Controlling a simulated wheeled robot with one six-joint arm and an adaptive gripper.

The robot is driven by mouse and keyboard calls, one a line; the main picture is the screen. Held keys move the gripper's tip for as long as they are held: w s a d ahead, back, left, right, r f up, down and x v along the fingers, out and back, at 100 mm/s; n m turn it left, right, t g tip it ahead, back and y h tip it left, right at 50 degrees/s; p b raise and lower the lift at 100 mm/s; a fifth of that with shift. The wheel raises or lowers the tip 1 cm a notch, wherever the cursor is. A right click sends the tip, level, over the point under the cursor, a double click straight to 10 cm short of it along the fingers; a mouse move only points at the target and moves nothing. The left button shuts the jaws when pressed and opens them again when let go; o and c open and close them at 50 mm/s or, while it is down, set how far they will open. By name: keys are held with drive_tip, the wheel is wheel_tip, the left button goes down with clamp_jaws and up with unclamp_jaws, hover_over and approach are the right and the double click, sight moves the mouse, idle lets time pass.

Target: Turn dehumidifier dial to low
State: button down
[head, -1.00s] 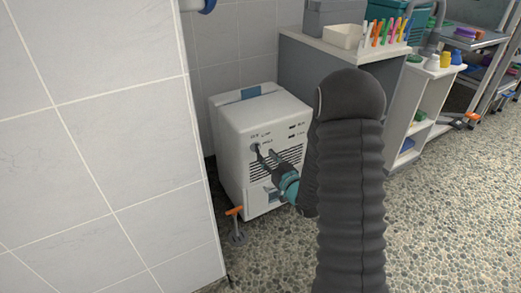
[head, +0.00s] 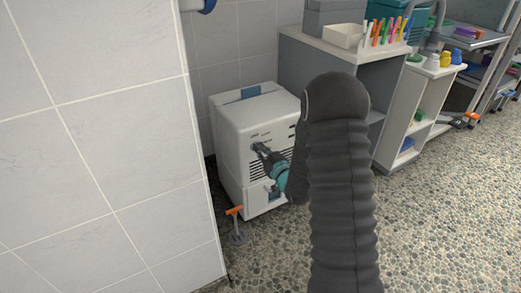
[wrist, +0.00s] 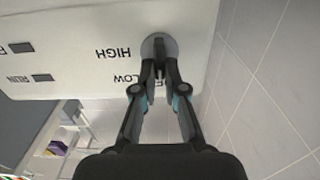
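The dehumidifier (head: 232,140) is a white box standing on the floor against the tiled wall. Its round grey dial (wrist: 159,44) is on the upper front face, with a raised grip bar. The wrist view shows the face upside down, with HIGH and LOW printed beside the dial; another label is mostly hidden by a finger. My gripper (wrist: 160,70) has its fingertips drawn in close on both sides of the dial's grip bar and appears shut on it. In the head view my gripper (head: 260,150) covers the dial, so its pointing direction is unclear.
A tiled wall (head: 110,140) stands close on the left. An orange-handled item (head: 235,211) stands on the floor by the dehumidifier's front corner. A grey and white cabinet (head: 290,62) with pens and a bin is behind to the right. The pebbled floor on the right is clear.

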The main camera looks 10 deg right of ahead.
drive_tip(key=shift+m, duration=0.3)
drive_tip(key=m+b, duration=0.1)
drive_tip(key=m, duration=0.1)
drive_tip(key=m+b, duration=0.1)
drive_tip(key=m, duration=0.2)
drive_tip(key=m+b, duration=0.2)
drive_tip(key=m, duration=0.1)
drive_tip(key=shift+w+d+f, duration=0.1)
drive_tip(key=shift+d+f, duration=0.1)
drive_tip(key=shift+d, duration=0.15)
idle(0.5)
drive_tip(key=c, duration=1.2)
unclamp_jaws()
drive_tip(key=shift+c, duration=0.2)
drive_tip(key=v, duration=1.2)
